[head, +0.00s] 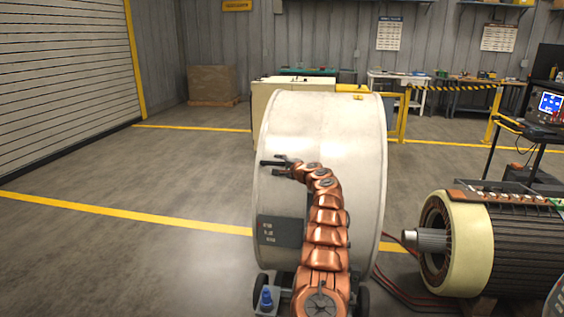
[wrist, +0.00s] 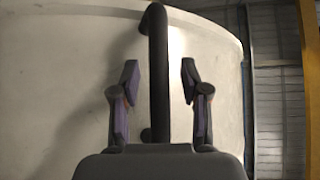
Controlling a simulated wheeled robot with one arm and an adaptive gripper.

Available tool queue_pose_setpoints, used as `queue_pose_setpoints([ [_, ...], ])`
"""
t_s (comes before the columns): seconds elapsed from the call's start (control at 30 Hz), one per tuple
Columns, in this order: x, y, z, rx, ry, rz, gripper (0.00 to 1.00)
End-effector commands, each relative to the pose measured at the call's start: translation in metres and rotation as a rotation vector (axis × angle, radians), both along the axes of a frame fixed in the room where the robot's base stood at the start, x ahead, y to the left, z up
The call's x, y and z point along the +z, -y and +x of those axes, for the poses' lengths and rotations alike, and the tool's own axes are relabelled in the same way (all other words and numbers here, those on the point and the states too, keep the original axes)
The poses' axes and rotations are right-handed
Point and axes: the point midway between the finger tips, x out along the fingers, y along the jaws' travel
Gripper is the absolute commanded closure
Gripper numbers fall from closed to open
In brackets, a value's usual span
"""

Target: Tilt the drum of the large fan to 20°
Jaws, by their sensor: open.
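The large fan's drum (head: 345,130) is a big off-white cylinder in the middle of the head view, with a dark label plate (head: 280,231) low on its side. In the wrist view the drum's pale wall (wrist: 60,60) fills most of the picture. A black bar handle (wrist: 157,30) stands out from it, running up and down that picture. My gripper (wrist: 160,78) is open, one finger on each side of the bar, with gaps showing. In the head view my gripper (head: 277,168) is small and dark at the drum's left part. Contact with the bar cannot be told.
A large motor (head: 455,245) with a cream end ring and shaft lies to the right of the drum. Red cables (head: 395,285) run on the floor between them. A yellow barrier (head: 403,118) and workbenches (head: 400,85) stand behind. The floor at left is free.

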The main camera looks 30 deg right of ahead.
Motion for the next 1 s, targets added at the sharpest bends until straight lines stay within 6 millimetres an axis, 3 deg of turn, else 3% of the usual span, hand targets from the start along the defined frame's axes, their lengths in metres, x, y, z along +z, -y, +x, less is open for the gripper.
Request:
queue_pose_setpoints([
  [0.53, -0.0020, -0.0010, 0.0037, 0.001, 0.003, 0.007, 0.55],
  [1.0, -0.0020, -0.0012, 0.0038, 0.001, 0.002, 0.006, 1.00],
])
